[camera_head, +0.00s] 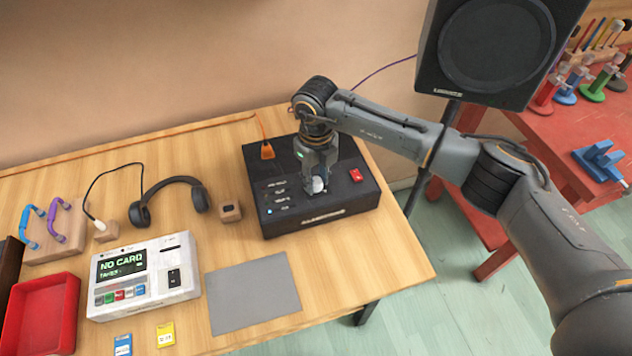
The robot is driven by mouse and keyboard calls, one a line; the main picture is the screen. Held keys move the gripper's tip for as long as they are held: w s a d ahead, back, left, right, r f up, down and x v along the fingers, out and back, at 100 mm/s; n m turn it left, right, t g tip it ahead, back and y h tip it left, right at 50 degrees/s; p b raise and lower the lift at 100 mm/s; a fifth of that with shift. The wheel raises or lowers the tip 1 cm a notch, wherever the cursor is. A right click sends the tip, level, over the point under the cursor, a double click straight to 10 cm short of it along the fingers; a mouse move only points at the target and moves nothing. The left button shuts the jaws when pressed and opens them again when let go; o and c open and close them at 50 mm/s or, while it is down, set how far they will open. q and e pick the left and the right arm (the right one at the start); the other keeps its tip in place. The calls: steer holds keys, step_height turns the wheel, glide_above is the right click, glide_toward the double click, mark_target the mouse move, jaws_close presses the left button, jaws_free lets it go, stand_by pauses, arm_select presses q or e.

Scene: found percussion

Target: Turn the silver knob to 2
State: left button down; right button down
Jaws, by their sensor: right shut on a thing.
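The silver knob (318,186) is on the top of a black box (350,205) on the wooden table, toward the box's right front. My right gripper (316,183) points down over the box and is shut on the silver knob. The gripper hides most of the knob, and its setting and any numbers around it cannot be read. My left gripper is not in view.
The box also has a red switch (355,175), small sliders (277,196) and an orange plug (267,151). A white card device (143,275), headphones (170,182) and a grey mat (252,293) lie left of it. A speaker (495,45) stands behind my right arm.

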mark_target(316, 181)
steer(key=shift+m+b, duration=1)
steer(key=shift+m, duration=1.1)
steer(key=c, duration=1)
jaws_free()
step_height(316, 181, up, 12)
steer(key=shift+r, duration=0.1)
